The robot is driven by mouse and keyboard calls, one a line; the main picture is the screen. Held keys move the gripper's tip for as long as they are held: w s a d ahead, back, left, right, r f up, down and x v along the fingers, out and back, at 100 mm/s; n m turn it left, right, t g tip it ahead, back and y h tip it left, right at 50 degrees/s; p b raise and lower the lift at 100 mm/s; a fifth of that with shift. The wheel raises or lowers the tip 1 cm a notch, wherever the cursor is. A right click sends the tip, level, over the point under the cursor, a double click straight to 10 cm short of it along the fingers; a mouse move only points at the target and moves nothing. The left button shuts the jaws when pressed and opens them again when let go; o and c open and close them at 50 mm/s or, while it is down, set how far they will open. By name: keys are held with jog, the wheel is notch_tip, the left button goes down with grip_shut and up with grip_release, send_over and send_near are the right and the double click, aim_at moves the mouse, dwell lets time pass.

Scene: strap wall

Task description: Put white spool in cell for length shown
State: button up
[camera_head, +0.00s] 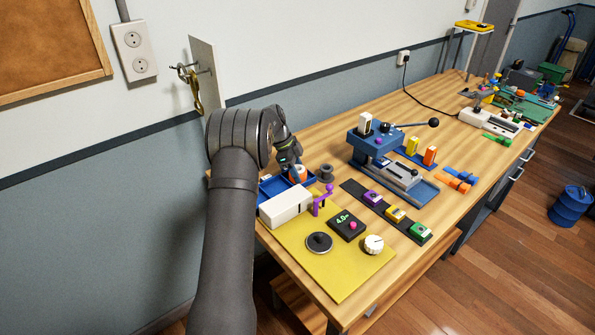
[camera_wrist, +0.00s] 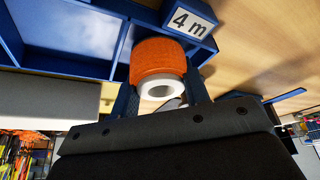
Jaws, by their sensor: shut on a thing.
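A white spool (camera_wrist: 160,89) wound with orange strap (camera_wrist: 158,58) sits between the two fingers of my gripper (camera_wrist: 160,80), which is shut on it. In the head view the orange winding (camera_head: 299,173) shows at the end of my arm, over the right part of a blue divided tray (camera_head: 268,193). In the wrist view the spool is at the tray's (camera_wrist: 70,66) cells, beside one labelled "4 m" (camera_wrist: 190,22). I cannot tell whether it touches the cell floor. A black meter (camera_head: 347,223) on the yellow mat reads 4.0 m.
A long white box (camera_head: 285,207) and a purple stand (camera_head: 322,202) are just in front of the tray. A grey spool-shaped piece (camera_head: 326,173) stands to its right. A blue press (camera_head: 385,150) is farther right. The yellow mat (camera_head: 335,275) has bare room at its front.

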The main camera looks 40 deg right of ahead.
jog(key=shift+f, duration=0.2)
jog(key=o, duration=0.8)
jog(key=shift+c, duration=0.2)
jog(key=shift+r, duration=0.1)
jog(key=v, duration=1.2)
jog(key=shift+r, duration=0.1)
